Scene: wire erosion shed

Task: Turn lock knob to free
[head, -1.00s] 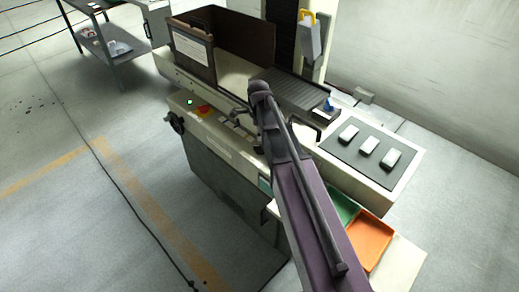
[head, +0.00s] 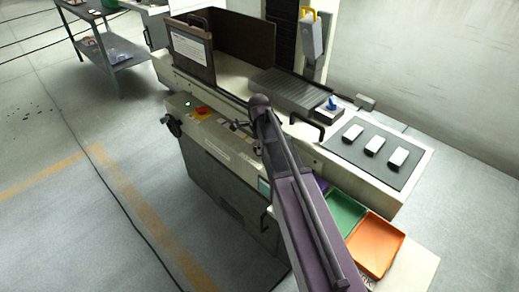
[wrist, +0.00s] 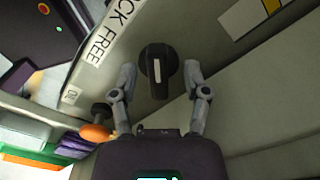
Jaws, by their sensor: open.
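The lock knob (wrist: 158,82) is a black bar-shaped knob with a pale mark, on a grey-beige panel in the wrist view. A white label (wrist: 110,32) beside it, partly cut off, reads "CK FREE". My gripper (wrist: 160,66) is open, with one finger on each side of the knob. Gaps show between both fingers and the knob. In the head view my arm (head: 287,190) reaches toward the machine's front. I cannot make out the lock knob there.
The machine (head: 235,155) has a dark guard (head: 245,45) and a mat (head: 372,153) with three pale blocks. Green (head: 345,213) and orange (head: 375,245) trays sit at its right end. Open floor lies on the left. An orange-brown knob (wrist: 96,132) is near the left finger.

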